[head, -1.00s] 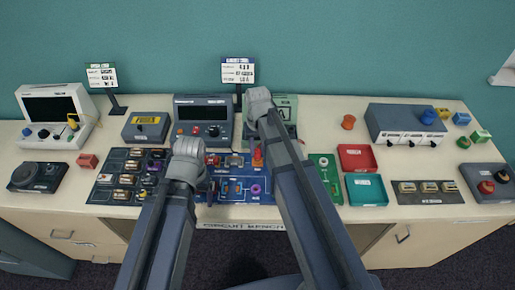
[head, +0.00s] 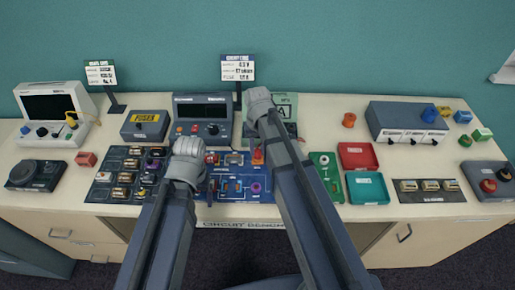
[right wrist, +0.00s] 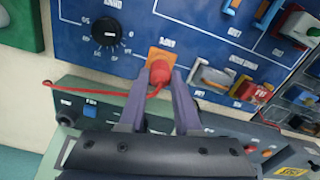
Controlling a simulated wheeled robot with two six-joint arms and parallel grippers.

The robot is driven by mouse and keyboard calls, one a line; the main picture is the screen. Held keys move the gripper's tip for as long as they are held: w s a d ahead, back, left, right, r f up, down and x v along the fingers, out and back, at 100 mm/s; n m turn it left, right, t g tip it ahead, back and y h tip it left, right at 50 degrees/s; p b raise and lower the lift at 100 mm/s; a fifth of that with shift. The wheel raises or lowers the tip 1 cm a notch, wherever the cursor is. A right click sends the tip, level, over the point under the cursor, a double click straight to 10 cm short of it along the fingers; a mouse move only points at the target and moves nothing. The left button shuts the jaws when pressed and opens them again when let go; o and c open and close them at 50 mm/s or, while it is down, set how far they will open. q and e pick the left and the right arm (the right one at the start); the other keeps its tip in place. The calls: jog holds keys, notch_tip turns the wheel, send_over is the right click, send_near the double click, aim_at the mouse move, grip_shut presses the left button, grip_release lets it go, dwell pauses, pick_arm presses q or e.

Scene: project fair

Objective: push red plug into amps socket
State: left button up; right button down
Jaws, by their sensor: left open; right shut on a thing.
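My right gripper (right wrist: 166,82) is shut on the red plug (right wrist: 158,71) in the right wrist view. The plug meets an orange square (right wrist: 163,54) on the blue circuit board (right wrist: 205,42); I cannot tell how deep it sits. A red lead runs left from the plug. The plug also shows as a small red-orange spot in the head view (head: 257,157), beside my right arm. The green-grey meter marked A (head: 284,113) stands behind the board, partly hidden by that arm.
A dark bench meter (head: 203,107) stands behind the board. A dark tray of parts (head: 105,180) lies to the left. Red (head: 357,156) and teal (head: 367,189) trays lie to the right. A black knob (right wrist: 107,31) is near the plug.

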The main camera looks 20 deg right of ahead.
pick_arm(q)
jog(key=shift+f, duration=0.2)
pick_arm(e)
jog(key=shift+f, duration=0.2)
jog(key=shift+c, duration=0.2)
grip_release()
pick_arm(q)
jog(key=shift+r, duration=0.1)
pick_arm(e)
jog(key=shift+r, duration=0.1)
jog(key=shift+r+p, duration=3.95)
jog(key=shift+r, duration=0.05)
pick_arm(q)
notch_tip(320, 180, up, 8)
pick_arm(e)
jog(key=shift+f, duration=0.15)
pick_arm(q)
notch_tip(320, 180, down, 6)
jog(key=b, duration=0.6)
pick_arm(e)
notch_tip(320, 180, down, 6)
jog(key=shift+r, duration=0.1)
